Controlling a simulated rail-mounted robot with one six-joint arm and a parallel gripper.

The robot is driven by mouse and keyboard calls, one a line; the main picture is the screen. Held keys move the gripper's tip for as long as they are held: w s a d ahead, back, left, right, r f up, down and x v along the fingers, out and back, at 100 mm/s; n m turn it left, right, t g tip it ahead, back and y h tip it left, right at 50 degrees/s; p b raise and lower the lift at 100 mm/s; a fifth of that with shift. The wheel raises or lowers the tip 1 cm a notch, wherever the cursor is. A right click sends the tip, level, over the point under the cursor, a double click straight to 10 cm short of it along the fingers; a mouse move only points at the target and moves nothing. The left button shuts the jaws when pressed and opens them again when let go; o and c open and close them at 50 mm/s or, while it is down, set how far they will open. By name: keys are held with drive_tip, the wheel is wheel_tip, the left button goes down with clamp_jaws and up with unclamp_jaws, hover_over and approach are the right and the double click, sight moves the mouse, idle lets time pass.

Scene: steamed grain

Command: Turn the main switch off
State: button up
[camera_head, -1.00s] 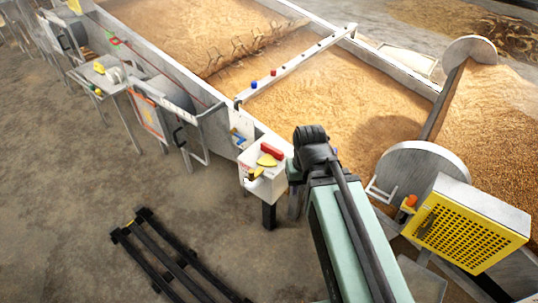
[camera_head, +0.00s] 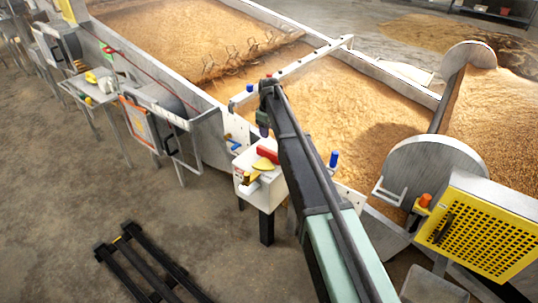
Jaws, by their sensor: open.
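A white control box (camera_head: 248,182) stands on a dark post at the near edge of the grain bed. No readable label shows which part is the main switch. My arm reaches up from the lower right, past the right side of the box. My gripper (camera_head: 263,131) hangs at the arm's end, behind and above the red handle in the picture. It appears apart from the handle; its fingers are small and partly hidden.
A blue peg (camera_head: 333,159) stands on the bed's edge right of my arm. A yellow perforated guard (camera_head: 475,236) and an orange knob (camera_head: 425,200) are at right. An orange-framed panel (camera_head: 139,123) is at left. A dark rack (camera_head: 150,265) lies on the open floor.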

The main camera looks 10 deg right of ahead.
sight(269, 150)
wheel_tip(269, 150, down, 11)
drive_tip(key=b, duration=1.1)
drive_tip(key=shift+f, duration=0.1)
clamp_jaws()
